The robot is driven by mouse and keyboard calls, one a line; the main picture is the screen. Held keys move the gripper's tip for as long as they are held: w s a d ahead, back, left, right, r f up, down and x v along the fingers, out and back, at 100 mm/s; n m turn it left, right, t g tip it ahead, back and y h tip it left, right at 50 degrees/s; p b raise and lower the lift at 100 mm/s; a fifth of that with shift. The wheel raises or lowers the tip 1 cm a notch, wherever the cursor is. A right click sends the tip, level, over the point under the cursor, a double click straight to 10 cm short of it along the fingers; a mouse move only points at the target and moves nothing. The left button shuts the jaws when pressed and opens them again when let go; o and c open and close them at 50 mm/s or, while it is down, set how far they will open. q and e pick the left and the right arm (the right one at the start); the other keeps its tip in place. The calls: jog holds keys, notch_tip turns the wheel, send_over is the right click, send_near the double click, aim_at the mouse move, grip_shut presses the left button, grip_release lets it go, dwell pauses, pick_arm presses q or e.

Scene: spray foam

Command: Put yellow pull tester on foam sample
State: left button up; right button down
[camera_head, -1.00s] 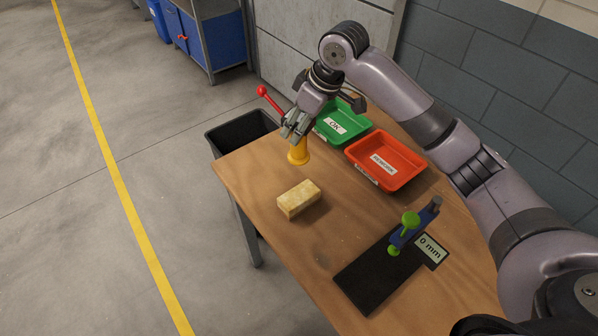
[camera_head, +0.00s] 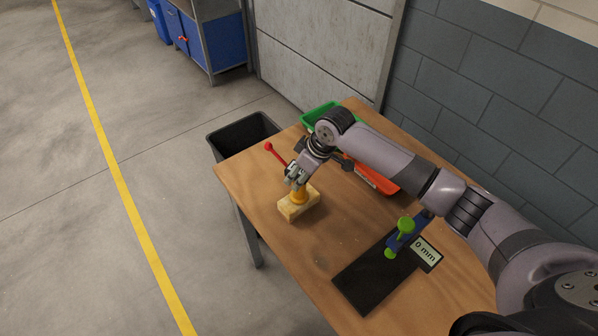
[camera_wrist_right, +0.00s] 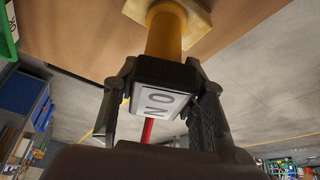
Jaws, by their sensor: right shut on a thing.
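The yellow pull tester (camera_head: 300,195) stands upright at the foam sample (camera_head: 298,208), a pale yellow block on the wooden table. Its base appears to be on the block's top; a small gap cannot be ruled out. My right gripper (camera_head: 295,178) is shut on the pull tester from above. In the right wrist view, the fingers (camera_wrist_right: 165,100) hold its dark upper part with a label, and the yellow body (camera_wrist_right: 165,32) meets the foam sample (camera_wrist_right: 200,14). The tester's red lever (camera_head: 275,154) sticks out to the upper left. My left gripper is not in view.
A green tray (camera_head: 318,114) and a red tray (camera_head: 385,187) lie behind my right arm, partly hidden. A black gauge plate (camera_head: 365,285) with a "0 mm" display (camera_head: 427,252) is at the right front. A black bin (camera_head: 243,133) stands beyond the table's left edge.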

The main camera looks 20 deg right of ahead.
jog(key=shift+a+r, duration=0.1)
jog(key=c, duration=1)
grip_release()
jog(key=b+v, duration=0.2)
jog(key=v, duration=1)
